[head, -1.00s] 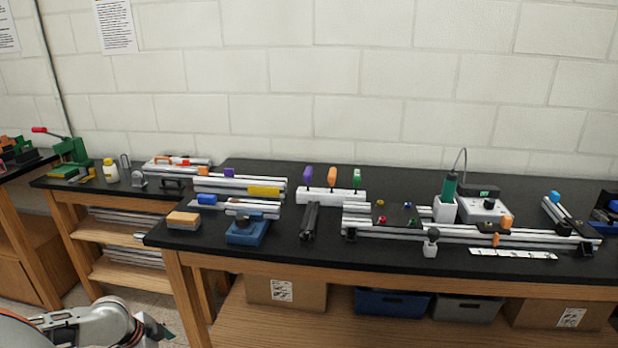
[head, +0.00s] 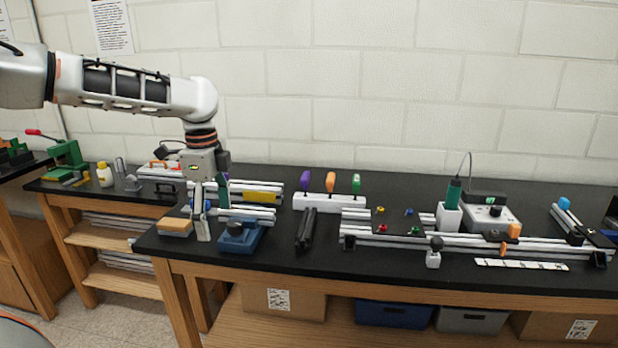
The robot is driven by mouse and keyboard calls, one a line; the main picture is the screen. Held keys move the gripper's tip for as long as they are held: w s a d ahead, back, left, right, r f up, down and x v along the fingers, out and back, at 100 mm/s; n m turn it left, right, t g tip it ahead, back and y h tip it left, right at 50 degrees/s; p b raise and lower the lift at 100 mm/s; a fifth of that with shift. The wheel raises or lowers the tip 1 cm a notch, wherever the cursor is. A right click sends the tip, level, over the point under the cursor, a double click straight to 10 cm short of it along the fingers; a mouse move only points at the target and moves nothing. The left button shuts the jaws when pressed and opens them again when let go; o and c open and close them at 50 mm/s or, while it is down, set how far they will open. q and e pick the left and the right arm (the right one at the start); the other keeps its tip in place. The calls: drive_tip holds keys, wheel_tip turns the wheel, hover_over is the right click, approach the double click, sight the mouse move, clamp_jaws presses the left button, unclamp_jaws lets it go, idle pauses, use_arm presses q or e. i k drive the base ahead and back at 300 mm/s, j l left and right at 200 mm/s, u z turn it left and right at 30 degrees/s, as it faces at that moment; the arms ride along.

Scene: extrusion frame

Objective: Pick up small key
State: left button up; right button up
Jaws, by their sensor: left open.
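A white rack (head: 329,203) stands near the middle of the bench with three upright handled tools: purple (head: 305,181), orange (head: 330,181) and green (head: 356,183). They look like keys, the green handle being the smallest. I cannot tell for sure that it is the small key. My left gripper (head: 211,210) points down, open, left of the rack, over the area of the blue block (head: 238,238) and the short rails (head: 247,213). Nothing shows between its fingers, though they hide part of what lies behind. My right gripper is not in view.
An orange-topped block (head: 176,226) lies left of the gripper near the bench edge. Black bars (head: 306,229) lie in front of the rack. A long extrusion frame (head: 450,243) and a green tool in a white stand (head: 449,217) are to the right.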

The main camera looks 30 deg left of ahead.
sight(305, 176)
drive_tip(key=i, duration=1.3)
